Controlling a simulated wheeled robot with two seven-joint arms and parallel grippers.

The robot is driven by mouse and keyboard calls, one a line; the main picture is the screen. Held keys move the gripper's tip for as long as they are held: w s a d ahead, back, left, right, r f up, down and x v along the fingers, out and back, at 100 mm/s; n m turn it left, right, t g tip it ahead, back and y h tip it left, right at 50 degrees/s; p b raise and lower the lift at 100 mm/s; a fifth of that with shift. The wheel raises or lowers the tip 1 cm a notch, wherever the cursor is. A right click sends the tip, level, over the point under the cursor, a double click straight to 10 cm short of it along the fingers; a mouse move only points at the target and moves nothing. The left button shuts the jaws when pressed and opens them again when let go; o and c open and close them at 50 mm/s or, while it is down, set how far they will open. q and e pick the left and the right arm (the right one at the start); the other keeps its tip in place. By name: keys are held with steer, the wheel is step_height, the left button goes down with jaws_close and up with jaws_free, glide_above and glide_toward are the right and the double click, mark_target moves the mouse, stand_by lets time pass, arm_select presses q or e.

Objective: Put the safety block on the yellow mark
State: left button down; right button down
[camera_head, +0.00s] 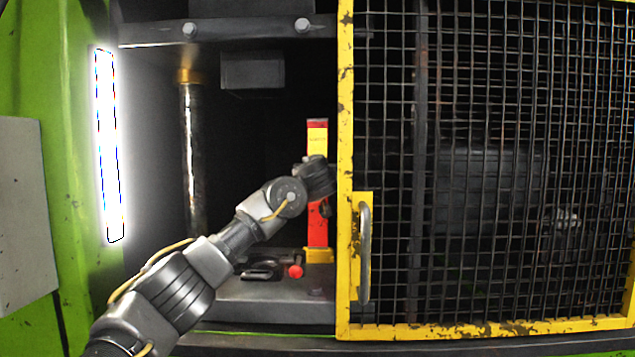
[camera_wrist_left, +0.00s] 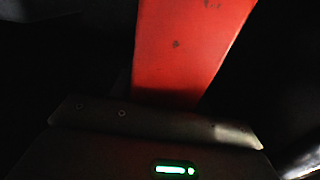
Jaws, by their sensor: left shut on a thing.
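The safety block (camera_head: 317,232) is a tall red and yellow post, standing upright in the press opening, just left of the yellow-framed mesh gate. My left gripper (camera_head: 320,182) is at its middle, shut on it; my wrist hides the fingers and part of the block. In the left wrist view the block's scuffed red face (camera_wrist_left: 188,50) rises straight ahead, tilted in the picture. A yellow patch (camera_head: 319,256) shows at the block's foot; I cannot tell whether it is the block's base or the yellow mark. My right gripper is not in view.
The mesh gate (camera_head: 347,240) with its handle (camera_head: 365,252) covers the right side, close beside the block. A red knob (camera_head: 295,271) and dark metal parts (camera_head: 262,270) lie on the press bed (camera_head: 265,305). A steel column (camera_head: 193,150) stands at left, beside a bright lamp (camera_head: 108,145).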

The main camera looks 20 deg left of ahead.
arm_select(q)
step_height(320, 180, down, 2)
steer(key=shift+a+f, duration=0.1)
steer(key=shift+f, duration=0.25)
steer(key=c, duration=1)
jaws_free()
steer(key=shift+f, duration=0.1)
steer(key=o, duration=0.3)
